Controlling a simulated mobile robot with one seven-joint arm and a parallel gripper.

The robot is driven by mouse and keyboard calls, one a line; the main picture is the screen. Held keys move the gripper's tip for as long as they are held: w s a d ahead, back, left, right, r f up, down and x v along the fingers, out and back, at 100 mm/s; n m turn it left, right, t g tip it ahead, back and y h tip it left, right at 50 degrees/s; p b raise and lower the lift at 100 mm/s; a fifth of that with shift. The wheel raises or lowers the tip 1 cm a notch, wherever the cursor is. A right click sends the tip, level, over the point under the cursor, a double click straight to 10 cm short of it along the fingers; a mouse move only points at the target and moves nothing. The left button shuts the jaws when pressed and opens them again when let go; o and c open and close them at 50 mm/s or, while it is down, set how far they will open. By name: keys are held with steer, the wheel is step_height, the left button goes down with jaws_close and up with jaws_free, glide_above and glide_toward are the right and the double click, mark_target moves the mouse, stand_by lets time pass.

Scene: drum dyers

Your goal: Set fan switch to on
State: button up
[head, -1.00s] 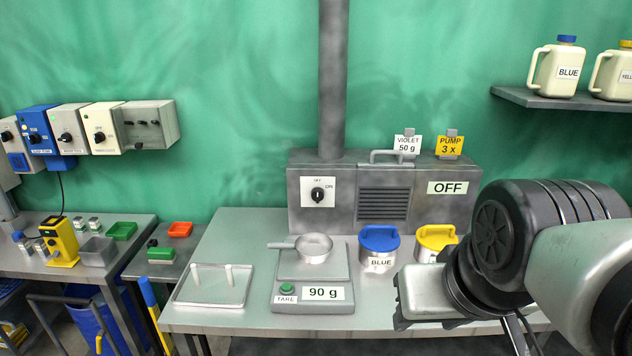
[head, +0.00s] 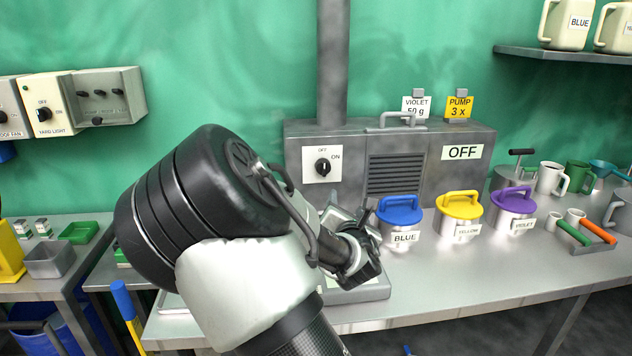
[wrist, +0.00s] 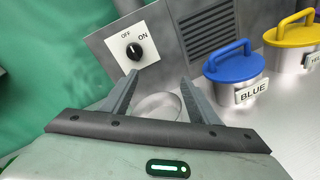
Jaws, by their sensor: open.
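A black rotary knob (head: 322,167) sits on a white plate marked OFF and ON, on the front of a grey vented box (head: 430,180). A sign on that box reads OFF. In the wrist view the knob (wrist: 134,51) shows beyond my left finger, its mark seeming to point toward OFF. My gripper (wrist: 160,80) is open and empty, its fingers apart and touching nothing visible. In the head view my gripper (head: 352,245) is below and right of the knob, partly hidden by my arm. A cut-off wall box (head: 10,105) at the left edge has a label ending in FAN.
Blue (head: 400,211), yellow (head: 459,208) and violet (head: 513,206) lidded pots stand right of my gripper. My arm hides most of the scale and its pan; the pan's rim (wrist: 160,103) shows between my fingers. A pipe (head: 333,60) rises behind the grey box.

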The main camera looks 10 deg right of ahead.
mark_target(324, 169)
steer(key=w+a+n, duration=0.1)
steer(key=w, duration=0.5)
steer(key=w+r+n+t+y, duration=0.1)
steer(key=w+n, duration=0.1)
steer(key=w, duration=0.4)
steer(key=w+a+n+b, duration=0.1)
steer(key=w+n, duration=0.1)
steer(key=w, duration=0.4)
steer(key=shift+w+a+r+t+y, duration=0.25)
steer(key=shift+a+t+y, duration=0.1)
steer(key=shift+t+y, duration=0.05)
steer(key=shift+c, duration=0.2)
steer(key=c, duration=1)
